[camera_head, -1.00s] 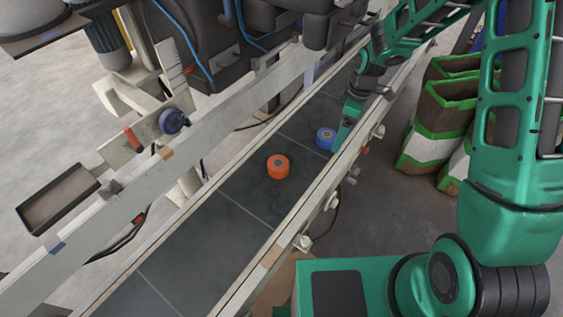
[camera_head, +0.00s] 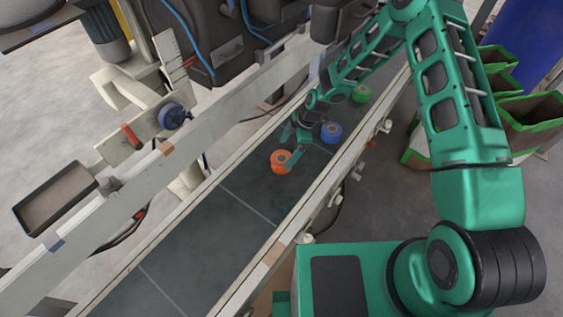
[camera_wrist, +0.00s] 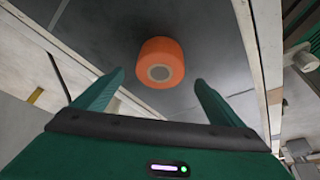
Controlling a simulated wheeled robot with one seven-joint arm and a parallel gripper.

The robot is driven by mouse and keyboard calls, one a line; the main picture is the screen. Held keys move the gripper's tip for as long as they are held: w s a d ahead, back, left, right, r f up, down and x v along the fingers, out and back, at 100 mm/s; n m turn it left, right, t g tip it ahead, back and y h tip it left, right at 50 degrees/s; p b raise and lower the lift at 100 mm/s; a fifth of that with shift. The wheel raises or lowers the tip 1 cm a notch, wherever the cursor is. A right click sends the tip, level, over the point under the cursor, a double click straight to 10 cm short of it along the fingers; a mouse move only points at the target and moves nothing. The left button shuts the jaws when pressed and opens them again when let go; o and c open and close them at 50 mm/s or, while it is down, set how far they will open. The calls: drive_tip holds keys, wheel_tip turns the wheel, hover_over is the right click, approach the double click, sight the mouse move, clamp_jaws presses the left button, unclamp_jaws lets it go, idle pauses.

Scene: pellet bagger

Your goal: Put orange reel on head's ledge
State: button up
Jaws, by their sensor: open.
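The orange reel (camera_head: 281,162) lies on the dark conveyor belt, near the middle of its width. It also shows in the wrist view (camera_wrist: 161,62), just beyond and between my fingertips. My gripper (camera_head: 290,146) is open and empty above the belt, close to the reel; its green fingers (camera_wrist: 158,82) stand apart, one on each side of the reel's near end. I cannot tell for sure whether a finger touches it. The head is likely the dark machine (camera_head: 235,40) over the belt's far side, but I cannot make out its ledge.
A blue reel (camera_head: 331,132) and a green reel (camera_head: 361,93) lie farther along the belt. Pale rails (camera_head: 330,178) edge the belt. A bracket with a blue knob (camera_head: 171,115) and a tray (camera_head: 55,198) sit at left. Green-rimmed bins (camera_head: 530,115) stand at right. The near belt is clear.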

sight(282, 158)
drive_tip(key=shift+x, duration=3.1)
drive_tip(key=shift+w+d+f, duration=0.1)
drive_tip(key=shift+d, duration=0.05)
drive_tip(key=c, duration=1.4)
